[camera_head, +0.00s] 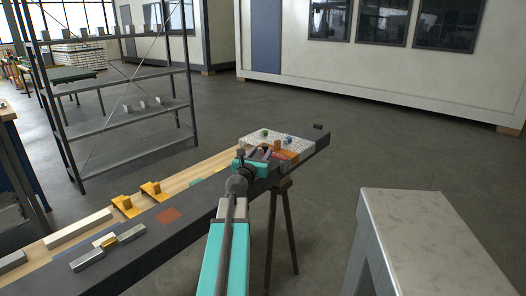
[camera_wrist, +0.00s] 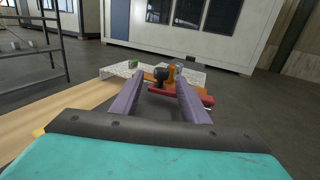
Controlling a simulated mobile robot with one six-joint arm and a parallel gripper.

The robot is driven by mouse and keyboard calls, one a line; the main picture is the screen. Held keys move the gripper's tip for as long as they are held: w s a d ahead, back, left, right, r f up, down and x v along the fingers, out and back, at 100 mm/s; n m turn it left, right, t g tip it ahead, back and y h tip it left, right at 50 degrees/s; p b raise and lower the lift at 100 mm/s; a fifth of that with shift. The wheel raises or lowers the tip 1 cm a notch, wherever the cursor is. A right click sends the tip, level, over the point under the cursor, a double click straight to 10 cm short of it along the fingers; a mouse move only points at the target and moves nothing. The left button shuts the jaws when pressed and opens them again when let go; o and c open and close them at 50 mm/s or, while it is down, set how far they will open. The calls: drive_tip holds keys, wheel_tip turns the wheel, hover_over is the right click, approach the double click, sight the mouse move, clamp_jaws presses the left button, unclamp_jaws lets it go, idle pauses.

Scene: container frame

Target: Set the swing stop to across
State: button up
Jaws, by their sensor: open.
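An orange and red fitting (camera_head: 287,152), which looks like the swing stop, sits near the far end of the long bench. In the wrist view its red bar (camera_wrist: 188,91) lies crosswise in front of an orange block (camera_wrist: 172,76), with a dark knob (camera_wrist: 158,78) beside it. My gripper (camera_wrist: 160,84) is open, its two purple fingers pointing at the fitting. The knob and part of the bar show between the fingertips; I cannot tell whether they touch. In the head view my gripper (camera_head: 262,153) partly hides the fitting.
A speckled pale plate (camera_head: 262,138) with small blocks lies just behind the fitting. Two yellow brackets (camera_head: 150,188) and a grey bar (camera_head: 108,246) sit nearer on the bench. A metal table (camera_head: 430,235) stands at the right. A shelf rack (camera_head: 125,105) stands at the left.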

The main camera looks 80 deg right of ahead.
drive_tip(key=shift+w+a, duration=0.25)
drive_tip(key=shift+a, duration=1)
drive_tip(key=shift+w+a, duration=0.25)
drive_tip(key=shift+a, duration=1)
